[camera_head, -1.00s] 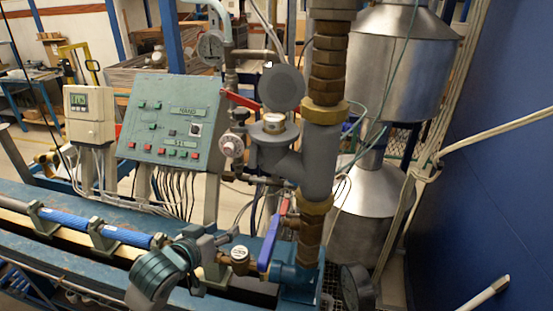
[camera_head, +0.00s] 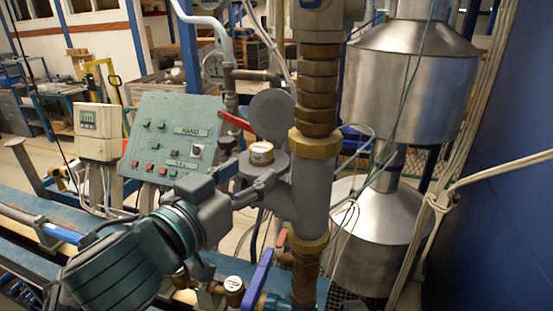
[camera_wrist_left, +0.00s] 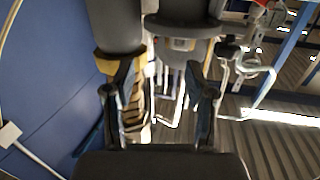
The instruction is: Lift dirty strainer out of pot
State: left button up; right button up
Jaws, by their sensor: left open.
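The strainer (camera_head: 261,153) shows as a short brass-coloured cylinder with a pale top, standing in the mouth of the grey pot (camera_head: 312,195), a branch of the thick vertical pipe. The pot's round grey lid (camera_head: 271,115) is swung up behind it. My left gripper (camera_head: 255,180) reaches in from the lower left, with its open fingers near the pot's mouth, in front of and slightly below the strainer. I cannot tell whether they touch it. In the left wrist view the fingers (camera_wrist_left: 158,95) are apart with nothing held between them; the strainer is not clear there. My right gripper is out of view.
A green control panel (camera_head: 172,140) and a meter box (camera_head: 96,132) stand at the left. A blue valve lever (camera_head: 258,279) is below the pot and a red lever (camera_head: 236,121) beside the lid. Steel tanks (camera_head: 411,80) stand behind the pipe.

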aim_at(254, 153)
pick_arm(q)
jog(key=w, duration=0.3)
jog(key=shift+w+d+f, duration=0.15)
jog(key=shift+w+d, duration=0.05)
jog(key=shift+d, duration=0.05)
jog(key=w+a+p, duration=0.1)
jog(key=w+a, duration=0.2)
jog(key=d, duration=0.2)
jog(key=w+d, duration=0.2)
jog(key=d, duration=0.1)
jog(key=shift+w+d+f, duration=0.15)
jog(key=shift+w+d, duration=0.1)
jog(key=shift+d, duration=0.1)
jog(key=shift+w+d, duration=0.1)
jog(key=shift+d, duration=0.15)
jog(key=shift+a, duration=0.1)
jog(key=shift+c, duration=0.4)
jog(key=shift+s+a, duration=0.25)
jog(key=shift+a, duration=0.9)
jog(key=c, duration=0.8)
jog(key=shift+a, duration=0.2)
jog(key=shift+c, duration=0.5)
jog(key=shift+d, duration=0.2)
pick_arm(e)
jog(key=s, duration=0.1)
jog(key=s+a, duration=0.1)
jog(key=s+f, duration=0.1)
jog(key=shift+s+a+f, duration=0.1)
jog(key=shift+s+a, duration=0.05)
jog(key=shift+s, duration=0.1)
